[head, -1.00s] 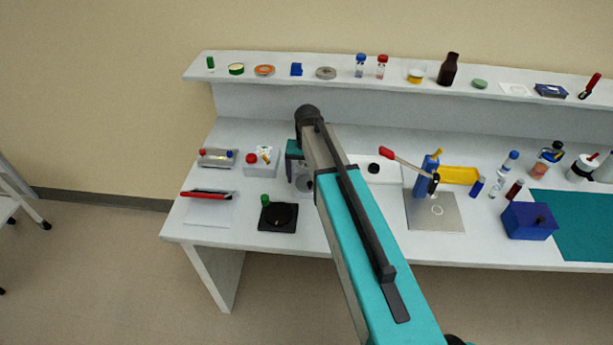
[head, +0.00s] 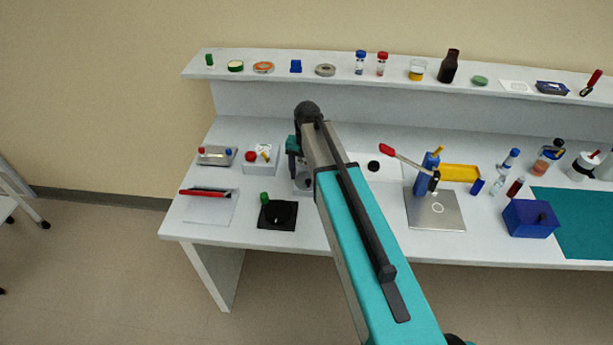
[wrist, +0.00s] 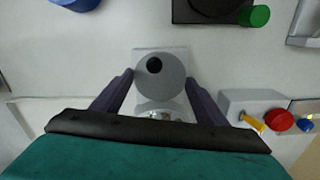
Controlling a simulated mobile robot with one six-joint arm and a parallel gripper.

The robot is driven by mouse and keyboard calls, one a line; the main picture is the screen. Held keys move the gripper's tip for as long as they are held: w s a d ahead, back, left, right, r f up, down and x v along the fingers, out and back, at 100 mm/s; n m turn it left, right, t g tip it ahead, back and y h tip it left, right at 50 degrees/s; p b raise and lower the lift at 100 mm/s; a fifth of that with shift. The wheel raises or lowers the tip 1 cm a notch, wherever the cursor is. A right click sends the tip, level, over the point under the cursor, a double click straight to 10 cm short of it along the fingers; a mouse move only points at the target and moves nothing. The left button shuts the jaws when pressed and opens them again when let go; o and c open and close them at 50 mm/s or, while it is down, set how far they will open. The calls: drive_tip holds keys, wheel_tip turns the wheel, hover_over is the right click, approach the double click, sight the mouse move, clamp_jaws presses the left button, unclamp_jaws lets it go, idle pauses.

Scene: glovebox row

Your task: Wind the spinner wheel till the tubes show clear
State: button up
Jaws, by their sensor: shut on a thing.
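The spinner is a pale grey device in the wrist view, with a round grey wheel (wrist: 160,76) that carries a black spot near its far edge. My gripper (wrist: 159,83) has its two dark purple fingers on either side of the wheel and is shut on it. A shiny, clear-looking part shows on the near side of the wheel, partly hidden by my gripper; I cannot make out the tubes. In the head view the spinner (head: 303,184) is mostly hidden behind my arm.
A black plate with a green knob (head: 278,214) lies left of the spinner. A white box with a red button (head: 261,158) is behind it. Right of my arm are a red-handled lever (head: 400,157), a metal plate (head: 436,212) and a blue box (head: 529,219). A shelf (head: 340,80) runs behind.

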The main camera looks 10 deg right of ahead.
drive_tip(key=shift+m+b, duration=0.5)
drive_tip(key=shift+m, duration=0.9)
drive_tip(key=o, duration=1)
drive_tip(key=shift+r, duration=0.1)
drive_tip(key=shift+r+b, duration=2.05)
drive_tip(key=shift+r, duration=4.8)
